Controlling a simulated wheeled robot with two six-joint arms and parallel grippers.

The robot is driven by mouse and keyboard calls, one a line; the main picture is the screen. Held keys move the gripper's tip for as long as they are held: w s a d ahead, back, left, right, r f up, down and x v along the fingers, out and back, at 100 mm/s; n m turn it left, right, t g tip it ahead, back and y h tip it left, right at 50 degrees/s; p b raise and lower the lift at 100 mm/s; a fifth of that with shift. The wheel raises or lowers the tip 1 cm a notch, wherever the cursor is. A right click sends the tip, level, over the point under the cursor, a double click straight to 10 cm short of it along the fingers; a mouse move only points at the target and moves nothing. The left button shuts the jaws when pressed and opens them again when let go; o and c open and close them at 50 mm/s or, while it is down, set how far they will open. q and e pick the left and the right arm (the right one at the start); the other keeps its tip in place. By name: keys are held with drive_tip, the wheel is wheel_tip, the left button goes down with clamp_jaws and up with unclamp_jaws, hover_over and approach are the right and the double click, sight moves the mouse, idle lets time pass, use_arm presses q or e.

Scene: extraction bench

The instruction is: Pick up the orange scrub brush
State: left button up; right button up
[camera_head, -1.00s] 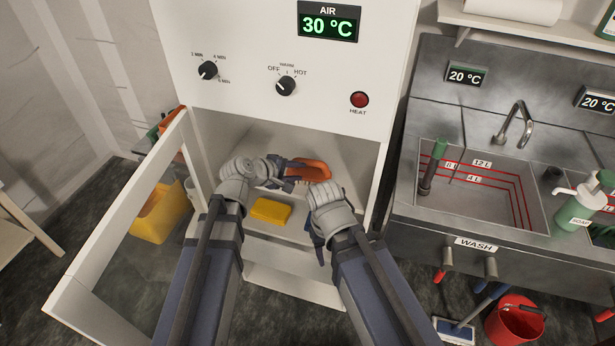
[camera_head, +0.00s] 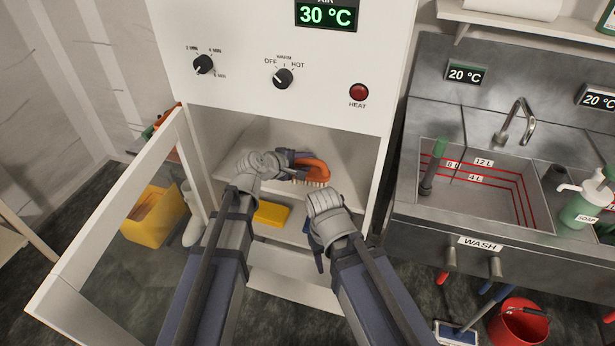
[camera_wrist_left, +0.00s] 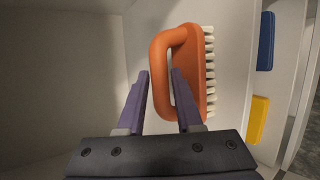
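The orange scrub brush (camera_head: 318,169) is inside the white cabinet, with its pale bristles facing down in the head view. In the left wrist view the brush (camera_wrist_left: 188,50) shows its looped handle and a row of bristles on the right. My left gripper (camera_head: 290,164) is at the brush. In the left wrist view its purple fingers (camera_wrist_left: 160,92) are apart, one outside the handle bar and one over the loop opening, with the bar between them and gaps visible. My right gripper (camera_head: 314,243) hangs low at the cabinet front, its fingers mostly hidden behind the wrist.
A yellow block (camera_head: 271,213) lies in the cabinet nearer the front; a blue block (camera_wrist_left: 265,41) shows in the left wrist view. The cabinet's open door (camera_head: 105,215) stands at left. The wash sink (camera_head: 480,190) is at right.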

use_arm(q)
drive_tip(key=shift+x, duration=1)
clamp_jaws()
